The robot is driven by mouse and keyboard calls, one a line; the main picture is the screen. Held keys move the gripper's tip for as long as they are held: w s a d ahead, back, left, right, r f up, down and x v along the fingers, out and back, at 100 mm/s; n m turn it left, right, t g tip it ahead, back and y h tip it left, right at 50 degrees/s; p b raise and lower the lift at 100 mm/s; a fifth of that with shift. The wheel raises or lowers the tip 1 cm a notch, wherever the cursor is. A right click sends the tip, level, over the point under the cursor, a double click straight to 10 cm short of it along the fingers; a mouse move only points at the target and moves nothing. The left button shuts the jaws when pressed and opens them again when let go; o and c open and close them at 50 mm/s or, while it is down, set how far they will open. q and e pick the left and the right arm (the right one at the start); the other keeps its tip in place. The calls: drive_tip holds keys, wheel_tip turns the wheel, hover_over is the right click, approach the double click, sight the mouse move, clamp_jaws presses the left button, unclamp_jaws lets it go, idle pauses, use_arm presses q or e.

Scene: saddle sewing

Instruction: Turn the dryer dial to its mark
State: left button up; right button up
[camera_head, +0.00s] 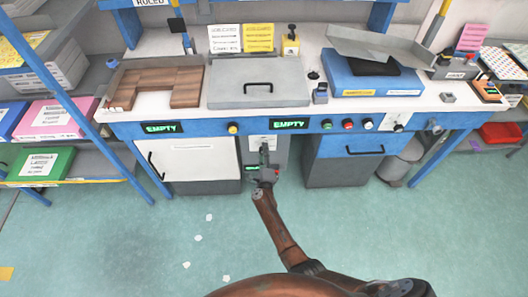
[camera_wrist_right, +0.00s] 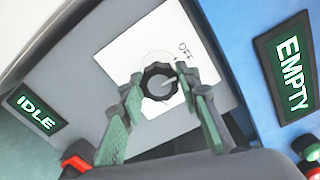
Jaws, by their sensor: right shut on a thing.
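The dryer dial (camera_wrist_right: 159,81) is a black knurled knob with a pale pointer line, on a white plate (camera_wrist_right: 128,48) with a faint arc and the word "OFF". In the right wrist view the pointer aims up and right, toward the "OFF" side. My right gripper (camera_wrist_right: 158,86) has its fingers on both sides of the dial and is shut on it. In the head view my right gripper (camera_head: 264,150) reaches the grey panel under the counter and hides the dial. The panel's small display (camera_wrist_right: 35,112) reads "IDLE". My left gripper is not in view.
An "EMPTY" display (camera_wrist_right: 290,67) sits close to the right of the dial. A red button (camera_wrist_right: 76,163) is at the lower left. The white counter (camera_head: 225,115) overhangs the panel. Scraps (camera_head: 198,238) lie on the otherwise clear floor.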

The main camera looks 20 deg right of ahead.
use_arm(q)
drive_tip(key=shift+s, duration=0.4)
use_arm(e)
drive_tip(key=shift+n, duration=0.4)
drive_tip(key=shift+f, duration=0.1)
drive_tip(key=o, duration=1.2)
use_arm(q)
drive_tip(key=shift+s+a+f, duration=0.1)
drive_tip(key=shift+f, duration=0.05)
